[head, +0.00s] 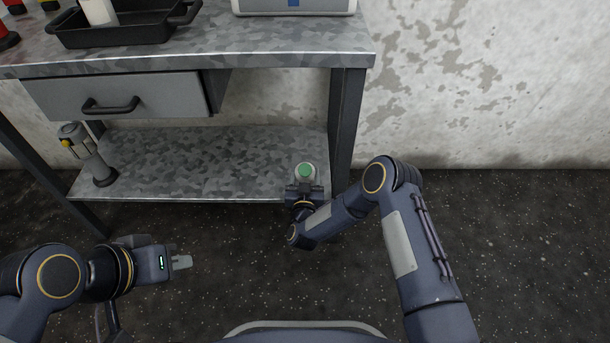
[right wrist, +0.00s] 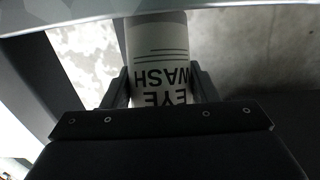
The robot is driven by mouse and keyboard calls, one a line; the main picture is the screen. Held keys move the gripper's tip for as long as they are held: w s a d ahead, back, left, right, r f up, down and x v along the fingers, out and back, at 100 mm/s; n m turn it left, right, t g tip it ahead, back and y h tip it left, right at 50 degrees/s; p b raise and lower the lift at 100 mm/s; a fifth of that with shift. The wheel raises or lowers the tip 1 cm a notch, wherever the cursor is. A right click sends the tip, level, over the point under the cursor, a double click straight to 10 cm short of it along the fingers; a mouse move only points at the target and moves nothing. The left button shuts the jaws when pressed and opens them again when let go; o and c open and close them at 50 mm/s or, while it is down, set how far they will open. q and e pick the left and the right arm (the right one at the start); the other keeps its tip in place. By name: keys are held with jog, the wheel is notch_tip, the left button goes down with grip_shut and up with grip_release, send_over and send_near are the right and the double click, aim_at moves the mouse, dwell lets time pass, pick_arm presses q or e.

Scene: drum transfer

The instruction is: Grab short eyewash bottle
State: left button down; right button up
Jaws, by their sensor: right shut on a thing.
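The short eyewash bottle (head: 305,170) has a green cap and stands at the right end of the bench's lower shelf in the head view. Its white body with "EYE WASH" lettering (right wrist: 158,62) fills the middle of the right wrist view, between the two fingers. My right gripper (head: 304,186) is shut on the bottle; in the right wrist view its fingers (right wrist: 163,88) touch both sides. I cannot tell whether the bottle's base rests on the shelf. My left gripper (head: 181,262) is away over the floor at lower left, its fingers seen close together and nothing in them.
The metal bench (head: 250,45) has a drawer (head: 130,92) and a lower shelf (head: 200,165). A grey device (head: 88,152) stands at the shelf's left end. A bench leg (head: 345,130) is close right of the bottle. A black tray (head: 125,33) is on top.

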jog(key=shift+s+f, duration=0.15)
jog(key=shift+f, duration=0.25)
jog(key=shift+r+p, duration=0.45)
jog(key=shift+r, duration=0.15)
jog(key=shift+s+r+p, duration=0.2)
jog(key=shift+r+p, duration=0.05)
jog(key=shift+p, duration=0.05)
jog(key=s+p, duration=0.7)
jog(key=s, duration=1.2)
jog(key=shift+s+r, duration=0.15)
jog(key=shift+r, duration=0.05)
jog(key=shift+p, duration=0.3)
